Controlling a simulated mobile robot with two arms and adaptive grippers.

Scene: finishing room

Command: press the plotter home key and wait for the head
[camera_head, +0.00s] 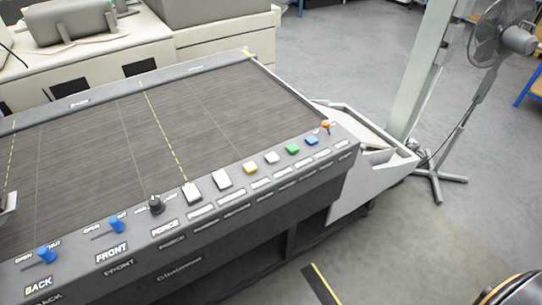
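The plotter (95,165) is a wide machine with a dark ribbed bed and a sloped front panel. Neither gripper is in view.
Blue levers at FRONT (117,224) and BACK (46,255), a black knob (155,204) and an orange-tipped lever (325,126) stand up from the panel. A pale post (420,75) and a standing fan (490,45) are at the right. Open grey floor lies in front.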

